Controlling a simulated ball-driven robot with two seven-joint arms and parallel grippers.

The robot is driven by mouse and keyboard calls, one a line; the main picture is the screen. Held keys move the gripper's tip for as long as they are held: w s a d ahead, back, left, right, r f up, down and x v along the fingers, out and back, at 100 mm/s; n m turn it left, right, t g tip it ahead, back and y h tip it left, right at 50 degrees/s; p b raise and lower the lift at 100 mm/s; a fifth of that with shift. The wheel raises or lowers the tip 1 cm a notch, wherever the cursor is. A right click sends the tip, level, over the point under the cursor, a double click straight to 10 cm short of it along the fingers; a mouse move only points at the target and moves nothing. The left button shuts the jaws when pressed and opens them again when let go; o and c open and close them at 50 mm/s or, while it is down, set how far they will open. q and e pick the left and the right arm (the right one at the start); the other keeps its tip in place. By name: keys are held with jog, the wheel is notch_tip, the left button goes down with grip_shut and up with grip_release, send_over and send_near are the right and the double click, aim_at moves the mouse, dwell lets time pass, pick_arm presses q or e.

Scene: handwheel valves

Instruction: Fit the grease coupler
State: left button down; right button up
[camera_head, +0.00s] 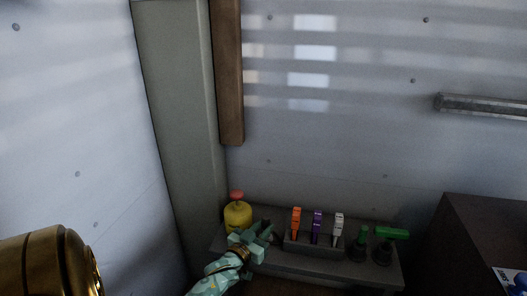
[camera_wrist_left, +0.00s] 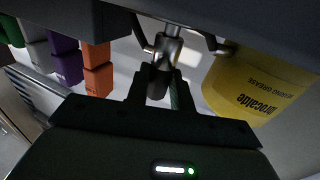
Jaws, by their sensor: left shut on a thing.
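My left gripper (camera_head: 267,233) is at the shelf's left part, just right of a yellow grease can (camera_head: 237,216) with a red top. In the left wrist view, its two fingers (camera_wrist_left: 161,88) are shut on a dark-sleeved coupler (camera_wrist_left: 158,80). A shiny metal fitting (camera_wrist_left: 168,48) lines up directly beyond the coupler. I cannot tell whether the two are joined or only touching. The can, lettered as bearing grease, shows close on the right of the left wrist view (camera_wrist_left: 255,87), apart from the fingers. My right gripper is not in view.
Orange (camera_head: 296,219), purple (camera_head: 317,225) and white (camera_head: 338,227) upright pieces stand in a dark holder right of the gripper. Two green-handled items (camera_head: 388,233) (camera_head: 361,241) stand farther right on the grey shelf (camera_head: 310,267). A dark cabinet (camera_head: 478,235) bounds the right side.

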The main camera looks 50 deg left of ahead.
pick_arm(q)
jog(key=shift+f+b, duration=0.35)
jog(key=shift+f, duration=0.2)
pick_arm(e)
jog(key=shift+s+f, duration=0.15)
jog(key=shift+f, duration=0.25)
pick_arm(q)
jog(key=c, duration=1.1)
grip_release()
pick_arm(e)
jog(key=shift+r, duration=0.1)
